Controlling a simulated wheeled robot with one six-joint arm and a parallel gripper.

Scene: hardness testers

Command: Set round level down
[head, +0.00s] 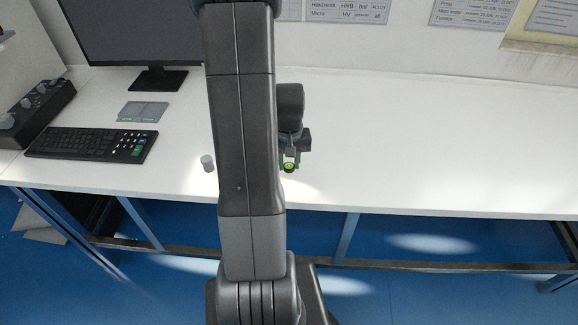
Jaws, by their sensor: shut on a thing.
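The round level (289,167) is a small dark disc with a yellow-green centre. It shows near the front edge of the white table, just right of my arm. My arm hides part of the table to the left of the gripper.
The white table (430,140) is clear to the right. A small grey cylinder (207,163) stands left of my arm near the front edge. A keyboard (92,142), a grey flat plate (142,111), a monitor (135,35) and a black control box (38,108) are further left.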

